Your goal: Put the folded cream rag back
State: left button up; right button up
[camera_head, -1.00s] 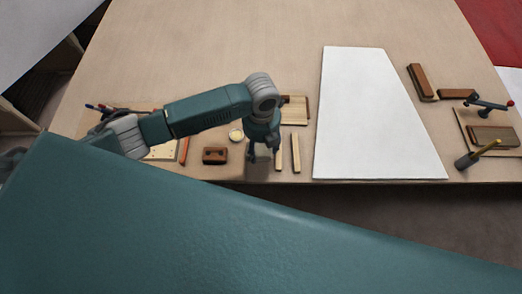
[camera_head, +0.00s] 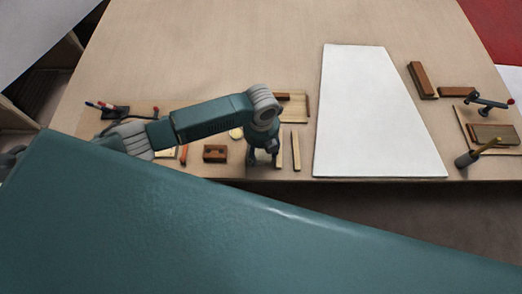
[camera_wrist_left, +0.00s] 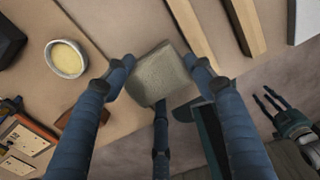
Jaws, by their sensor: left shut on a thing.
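The folded cream rag (camera_wrist_left: 158,74) is a small, squarish pad. It sits between the fingers of my left gripper (camera_wrist_left: 160,82), which is shut on it. In the head view my left gripper (camera_head: 264,160) points down near the bench's front edge, with a bit of the rag (camera_head: 264,157) showing between its fingers. I cannot tell whether the rag touches the bench top. My right gripper (camera_wrist_left: 277,106) appears at the right of the left wrist view, empty, its fingers apart, off the bench; it is not in the head view.
Wooden strips (camera_head: 296,151) lie right of the gripper. A small bowl with yellow contents (camera_wrist_left: 68,57) and a brown block (camera_head: 215,153) are to its left. A large white panel (camera_head: 370,120) lies further right. The bench top (camera_head: 220,50) behind is clear.

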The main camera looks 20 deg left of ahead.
aim_at(261, 153)
pick_arm(q)
jog(key=o, duration=1.1)
jog(key=shift+f, duration=0.1)
jog(key=shift+r, duration=0.25)
notch_tip(261, 153, up, 13)
jog(key=b, duration=0.1)
jog(key=shift+f, duration=0.1)
